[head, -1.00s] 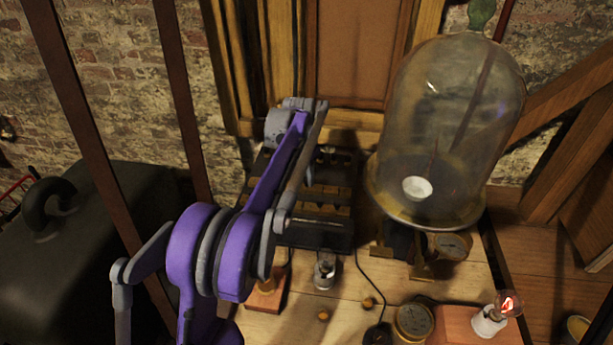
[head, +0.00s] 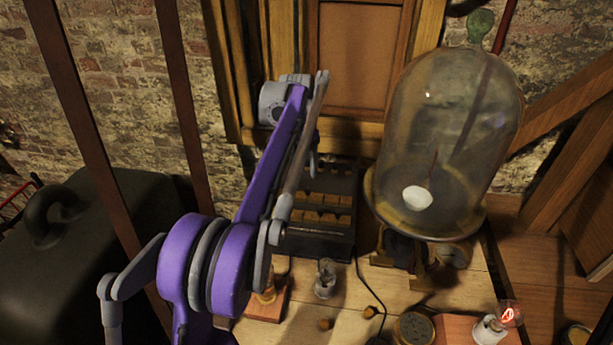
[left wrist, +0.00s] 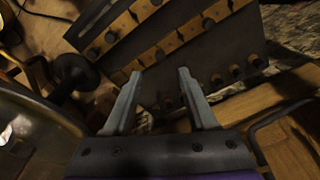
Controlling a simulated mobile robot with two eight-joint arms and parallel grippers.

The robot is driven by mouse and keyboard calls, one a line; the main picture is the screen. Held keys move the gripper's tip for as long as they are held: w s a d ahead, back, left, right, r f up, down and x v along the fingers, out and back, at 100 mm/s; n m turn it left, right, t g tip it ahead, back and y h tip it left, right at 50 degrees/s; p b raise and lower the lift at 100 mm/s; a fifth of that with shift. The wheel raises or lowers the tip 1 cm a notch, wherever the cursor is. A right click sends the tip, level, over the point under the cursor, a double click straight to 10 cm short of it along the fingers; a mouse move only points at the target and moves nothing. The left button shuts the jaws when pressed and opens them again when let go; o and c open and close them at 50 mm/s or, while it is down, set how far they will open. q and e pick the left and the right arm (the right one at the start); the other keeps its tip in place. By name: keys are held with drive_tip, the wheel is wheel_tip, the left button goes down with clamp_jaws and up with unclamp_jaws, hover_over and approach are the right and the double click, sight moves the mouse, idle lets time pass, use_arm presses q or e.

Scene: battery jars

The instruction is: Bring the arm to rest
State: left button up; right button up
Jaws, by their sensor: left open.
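My left arm (head: 268,180), purple and grey, rises from the bottom of the head view and bends over above the bench. Its far end is in front of a dark battery rack (head: 318,243) with rows of wooden-topped cells; the arm hides the rack's left part. My left gripper shows in the left wrist view (left wrist: 157,72), with two grey fingers spread apart and nothing between them. Behind the fingers are the dark rack (left wrist: 118,55) and its wooden strips with round terminals. My right gripper is not in view.
A large glass bell jar (head: 452,130) stands right of the arm. Small bulb holders (head: 325,280) and a lit lamp (head: 490,328) stand on the wooden bench. A dark case (head: 100,250) is at the left, and a brick wall and wooden frame are behind.

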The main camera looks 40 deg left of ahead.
use_arm(q)
drive_tip(key=s+d+r+t, duration=0.15)
drive_tip(key=s+d, duration=0.25)
drive_tip(key=d, duration=0.5)
drive_tip(key=s+d+f+t+p, duration=0.1)
drive_tip(key=s+d+f, duration=0.5)
drive_tip(key=s+d, duration=0.2)
drive_tip(key=s+d+f+t+p, duration=0.1)
drive_tip(key=s+d+f, duration=0.6)
drive_tip(key=s, duration=0.6)
drive_tip(key=shift+d+f, duration=0.2)
drive_tip(key=shift+d, duration=0.25)
drive_tip(key=shift+t, duration=0.25)
idle(1.2)
